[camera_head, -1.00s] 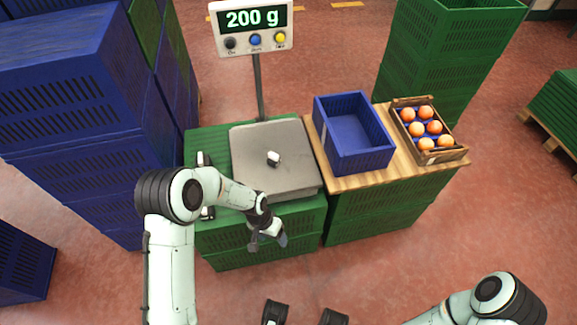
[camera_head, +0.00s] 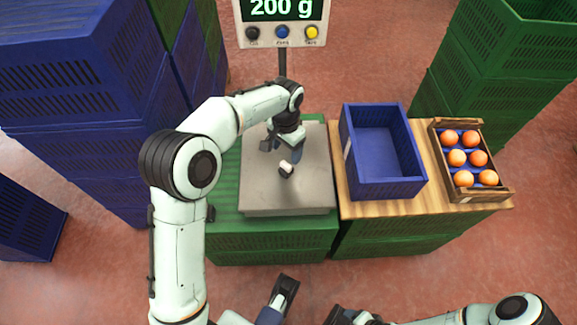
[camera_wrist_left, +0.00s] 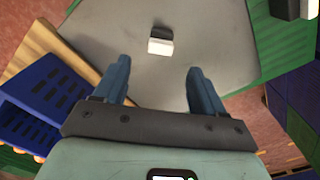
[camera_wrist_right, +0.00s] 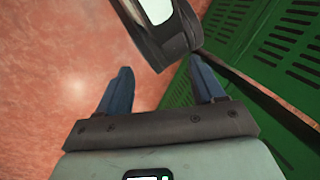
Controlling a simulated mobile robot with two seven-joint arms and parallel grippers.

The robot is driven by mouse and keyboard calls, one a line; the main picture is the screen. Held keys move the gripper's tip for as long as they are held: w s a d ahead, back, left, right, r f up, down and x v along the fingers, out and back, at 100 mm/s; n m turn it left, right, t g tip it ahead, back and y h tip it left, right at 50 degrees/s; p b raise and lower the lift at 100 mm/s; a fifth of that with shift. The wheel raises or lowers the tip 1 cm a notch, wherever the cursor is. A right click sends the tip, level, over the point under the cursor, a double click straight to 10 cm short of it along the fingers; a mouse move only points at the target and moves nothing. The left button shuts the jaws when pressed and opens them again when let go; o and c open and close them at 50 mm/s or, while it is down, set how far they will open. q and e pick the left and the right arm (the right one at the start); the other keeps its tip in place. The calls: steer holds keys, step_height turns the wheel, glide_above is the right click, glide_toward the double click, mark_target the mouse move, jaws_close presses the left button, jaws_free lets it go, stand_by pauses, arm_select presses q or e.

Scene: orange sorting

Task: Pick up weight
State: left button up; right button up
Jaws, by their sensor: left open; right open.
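The weight (camera_head: 286,169) is a small block, part white and part dark, lying on the grey scale plate (camera_head: 262,196). My left gripper (camera_head: 283,153) is open and empty over the plate, just behind the weight in the head view. In the left wrist view the weight (camera_wrist_left: 160,42) lies ahead of the open fingers (camera_wrist_left: 160,68), roughly centred between them and apart from both. My right gripper (camera_wrist_right: 160,85) is open and empty in the right wrist view, over the reddish floor near a green crate (camera_wrist_right: 285,60).
The scale display (camera_head: 282,10) reads 200 g. A blue crate (camera_head: 350,160) that looks empty stands right of the scale on a wooden board (camera_head: 375,209). A wooden box (camera_head: 505,192) of several oranges is beside it. Blue crates (camera_head: 70,90) are stacked at left.

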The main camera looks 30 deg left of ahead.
mark_target(286, 164)
arm_select(q)
step_height(286, 164, down, 5)
steer(key=shift+r+b, duration=0.2)
steer(key=shift+b, duration=0.2)
step_height(286, 164, down, 5)
steer(key=shift+f+b, duration=0.15)
steer(key=shift+b, duration=0.65)
arm_select(e)
steer(key=w+d+f+t, duration=0.1)
steer(key=w+d+f, duration=0.1)
steer(key=w+f, duration=0.15)
arm_select(q)
steer(key=c, duration=1.2)
step_height(286, 164, up, 20)
steer(key=p, duration=0.5)
steer(key=shift+f, duration=0.1)
steer(key=shift+r, duration=0.2)
arm_select(e)
steer(key=s+a+r+g, duration=0.2)
steer(key=s+a+r, duration=0.1)
steer(key=s+r, duration=0.3)
steer(key=shift+s+a+r+y, duration=0.2)
steer(key=shift+s+a+y, duration=0.15)
steer(key=shift+s, duration=0.15)
